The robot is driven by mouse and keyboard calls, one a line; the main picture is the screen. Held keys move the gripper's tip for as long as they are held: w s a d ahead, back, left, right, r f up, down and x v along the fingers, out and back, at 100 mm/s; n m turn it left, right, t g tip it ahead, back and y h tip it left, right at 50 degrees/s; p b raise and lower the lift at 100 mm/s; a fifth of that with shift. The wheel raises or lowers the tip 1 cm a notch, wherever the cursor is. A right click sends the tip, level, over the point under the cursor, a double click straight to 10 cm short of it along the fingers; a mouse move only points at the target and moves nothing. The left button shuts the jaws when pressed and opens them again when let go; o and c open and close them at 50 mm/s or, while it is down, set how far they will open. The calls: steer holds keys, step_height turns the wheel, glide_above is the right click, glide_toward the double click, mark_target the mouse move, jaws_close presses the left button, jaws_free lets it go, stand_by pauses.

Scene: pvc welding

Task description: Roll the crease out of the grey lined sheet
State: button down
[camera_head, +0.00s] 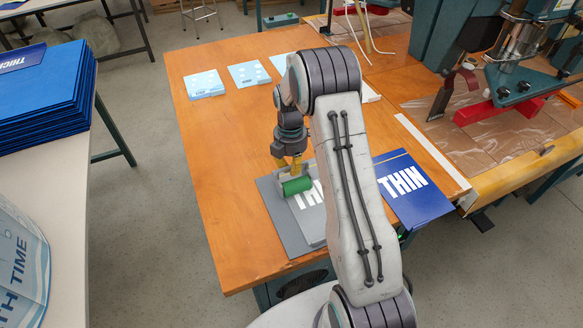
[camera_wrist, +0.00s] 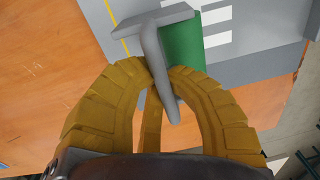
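My gripper (camera_head: 290,162) is shut on the grey handle of a roller with a green drum (camera_head: 297,186). In the wrist view the yellow fingers (camera_wrist: 157,85) close around the handle (camera_wrist: 152,45), and the green drum (camera_wrist: 183,45) is beyond them. The drum is over the upper left part of a light grey sheet (camera_head: 309,222) with white letters, touching or just above it; I cannot tell which. The sheet lies on a darker grey board (camera_head: 285,230). A thin yellow line (camera_wrist: 118,30) shows on grey in the wrist view. My arm hides the sheet's right part. No crease is clearly visible.
A blue sheet marked THIN (camera_head: 410,190) lies right of my arm. Pale blue cards (camera_head: 204,84) lie along the wooden table's (camera_head: 215,160) far side. A machine with red parts (camera_head: 500,105) stands at the right. A stack of blue sheets (camera_head: 45,95) is at the left.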

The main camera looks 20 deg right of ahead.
steer(key=r, duration=0.1)
steer(key=r+p, duration=0.1)
steer(key=r, duration=0.2)
steer(key=shift+a+p, duration=0.3)
steer(key=shift+d+r, duration=0.1)
steer(key=shift+r, duration=0.2)
steer(key=shift+r+p, duration=0.7)
steer(key=shift+r, duration=0.05)
steer(key=shift+r+p, duration=0.9)
steer(key=shift+r, duration=0.55)
